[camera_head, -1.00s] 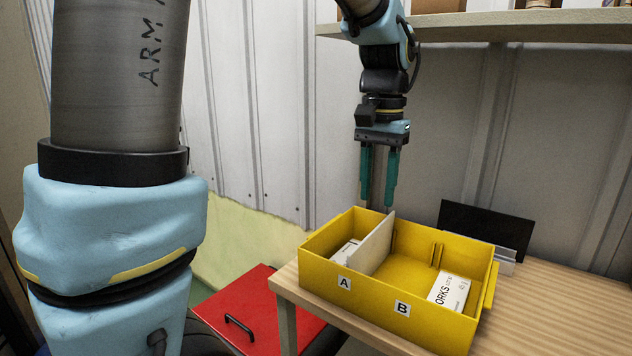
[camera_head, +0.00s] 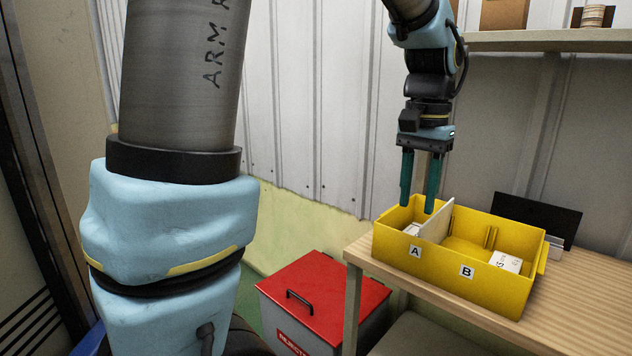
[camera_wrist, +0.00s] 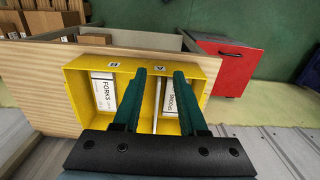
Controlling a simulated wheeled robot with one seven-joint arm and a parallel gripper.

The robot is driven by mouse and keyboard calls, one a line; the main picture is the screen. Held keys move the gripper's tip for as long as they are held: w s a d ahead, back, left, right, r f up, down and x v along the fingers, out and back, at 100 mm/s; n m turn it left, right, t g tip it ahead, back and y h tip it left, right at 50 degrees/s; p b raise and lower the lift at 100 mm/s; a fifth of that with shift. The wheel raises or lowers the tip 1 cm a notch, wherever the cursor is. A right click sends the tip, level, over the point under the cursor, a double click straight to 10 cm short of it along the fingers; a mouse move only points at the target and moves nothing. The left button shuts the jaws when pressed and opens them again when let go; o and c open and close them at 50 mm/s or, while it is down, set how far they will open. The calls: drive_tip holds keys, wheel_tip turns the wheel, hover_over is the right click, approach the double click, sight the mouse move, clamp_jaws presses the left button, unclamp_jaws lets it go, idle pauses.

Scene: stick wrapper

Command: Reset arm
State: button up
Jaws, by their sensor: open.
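My gripper (camera_head: 419,182) is open and empty, pointing down above the A side of the yellow bin. It also shows in the wrist view (camera_wrist: 160,72), with its two green fingers apart. The yellow bin (camera_head: 420,268) stands on the wooden table, with a pale divider (camera_head: 438,222) between compartments A and B. A white box (camera_head: 506,262) lies in compartment B; in the wrist view this box (camera_wrist: 104,92) reads "FORKS". Another white box (camera_wrist: 171,98) lies in compartment A, partly hidden by a finger.
The wooden table (camera_head: 580,295) has free room right of the bin. A black panel (camera_head: 538,215) stands behind the bin. A red-lidded box (camera_head: 335,290) is on the floor at the table's left. A shelf (camera_head: 550,40) with boxes hangs at upper right.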

drive_tip(key=a+f+n+p, duration=0.1)
drive_tip(key=a+f+n, duration=0.2)
drive_tip(key=a, duration=0.9)
drive_tip(key=a+f+n+t+p, duration=0.1)
drive_tip(key=a+f+n, duration=0.3)
drive_tip(key=a+f, duration=0.3)
drive_tip(key=a, duration=0.5)
drive_tip(key=shift+s+a+f+t, duration=0.25)
drive_tip(key=shift+s+f+t, duration=0.05)
drive_tip(key=shift+f, duration=0.1)
